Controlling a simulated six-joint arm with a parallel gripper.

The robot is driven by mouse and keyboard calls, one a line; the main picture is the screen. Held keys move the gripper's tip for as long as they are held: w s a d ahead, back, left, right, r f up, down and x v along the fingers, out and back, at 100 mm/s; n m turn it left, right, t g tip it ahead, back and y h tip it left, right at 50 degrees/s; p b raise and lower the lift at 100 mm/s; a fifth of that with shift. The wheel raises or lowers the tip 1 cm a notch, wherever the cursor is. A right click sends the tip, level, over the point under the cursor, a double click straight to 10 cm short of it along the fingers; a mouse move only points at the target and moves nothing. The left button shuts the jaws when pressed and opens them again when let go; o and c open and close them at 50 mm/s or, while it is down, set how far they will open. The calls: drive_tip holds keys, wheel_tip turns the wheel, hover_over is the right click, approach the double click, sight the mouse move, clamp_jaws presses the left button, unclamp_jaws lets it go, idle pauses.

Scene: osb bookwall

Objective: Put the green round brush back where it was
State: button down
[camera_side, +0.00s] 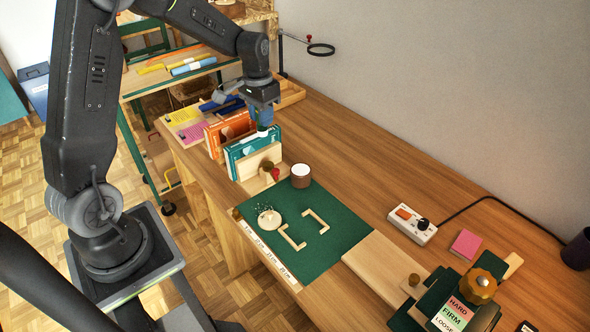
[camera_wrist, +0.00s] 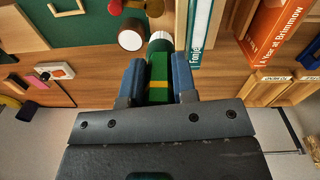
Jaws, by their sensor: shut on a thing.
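My gripper (camera_side: 263,118) is above the right end of the upright books at the wall-side bench. In the wrist view its blue fingers (camera_wrist: 158,85) are shut on the green round brush (camera_wrist: 158,68). The brush has a yellow band and a pale rounded end, which points away from the gripper. In the side view the brush is mostly hidden by the fingers. A white and brown round jar (camera_side: 301,176) stands near the mat corner, to the right of the books; it also shows in the wrist view (camera_wrist: 131,39).
Teal books (camera_side: 245,150) and orange books (camera_side: 226,132) stand by a wooden bookend (camera_side: 262,165). A white control box (camera_side: 412,225) and a pink block (camera_side: 465,244) lie right. Bare bench lies along the wall.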

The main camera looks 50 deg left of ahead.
drive_tip(key=shift+n, duration=0.3)
drive_tip(key=shift+w+d+f, duration=1.1)
drive_tip(key=shift+d+f, duration=1.3)
drive_tip(key=shift+f, duration=0.25)
drive_tip(key=shift+w+d+f, duration=1.05)
drive_tip(key=shift+d+f, duration=1.4)
drive_tip(key=shift+f, duration=0.15)
drive_tip(key=shift+w+d+f, duration=1.1)
drive_tip(key=shift+d+f, duration=1.3)
drive_tip(key=shift+f, duration=0.25)
drive_tip(key=shift+f, duration=0.1)
drive_tip(key=c, duration=0.9)
unclamp_jaws()
